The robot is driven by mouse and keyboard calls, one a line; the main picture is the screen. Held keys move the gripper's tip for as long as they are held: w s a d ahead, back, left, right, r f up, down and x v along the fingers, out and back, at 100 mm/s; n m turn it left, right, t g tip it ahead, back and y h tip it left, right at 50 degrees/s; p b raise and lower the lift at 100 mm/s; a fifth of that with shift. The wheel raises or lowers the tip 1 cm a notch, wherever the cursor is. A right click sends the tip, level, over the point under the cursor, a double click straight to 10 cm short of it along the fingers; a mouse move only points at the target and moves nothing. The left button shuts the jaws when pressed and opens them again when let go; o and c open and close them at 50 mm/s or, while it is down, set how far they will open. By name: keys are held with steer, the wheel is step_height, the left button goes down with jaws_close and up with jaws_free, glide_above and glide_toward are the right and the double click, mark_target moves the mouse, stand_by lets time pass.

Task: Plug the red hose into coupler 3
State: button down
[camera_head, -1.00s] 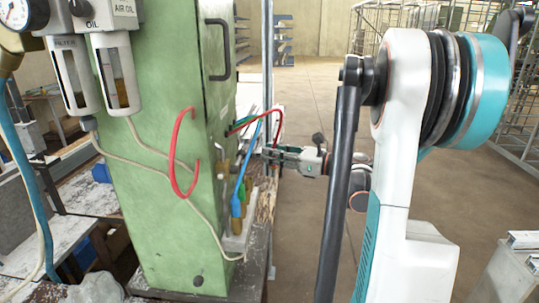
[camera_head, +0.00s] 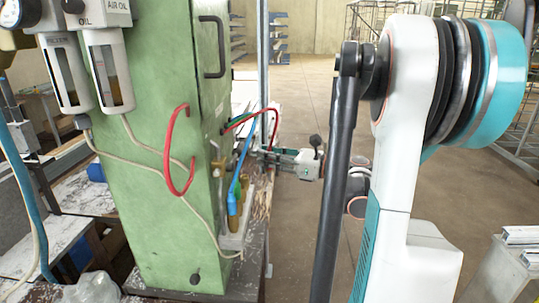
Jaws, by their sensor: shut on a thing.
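The red hose (camera_head: 276,128) leaves the side of the green cabinet, arches over and comes down at my gripper (camera_head: 259,156). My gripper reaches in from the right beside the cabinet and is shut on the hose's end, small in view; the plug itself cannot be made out. Brass couplers (camera_head: 232,206) stand in a row on a pale block at the cabinet's foot, to the left of and below my gripper. A blue hose (camera_head: 243,160) runs down to one of them. The coupler numbers are not readable.
The green cabinet (camera_head: 160,230) stands close on the left of the gripper. A separate red loop (camera_head: 167,150) sticks out of its front. Filter bowls (camera_head: 107,70) hang at upper left. A thin upright post (camera_head: 263,60) rises behind the gripper. Open floor (camera_head: 320,110) lies to the right.

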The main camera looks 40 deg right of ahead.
steer(key=shift+s+a, duration=1.05)
steer(key=shift+a, duration=0.15)
steer(key=w+a, duration=0.5)
steer(key=w, duration=0.1)
stand_by(1.1)
steer(key=shift+a+f+b, duration=0.1)
steer(key=shift+f+b, duration=1.05)
steer(key=shift+b, duration=0.25)
stand_by(3.7)
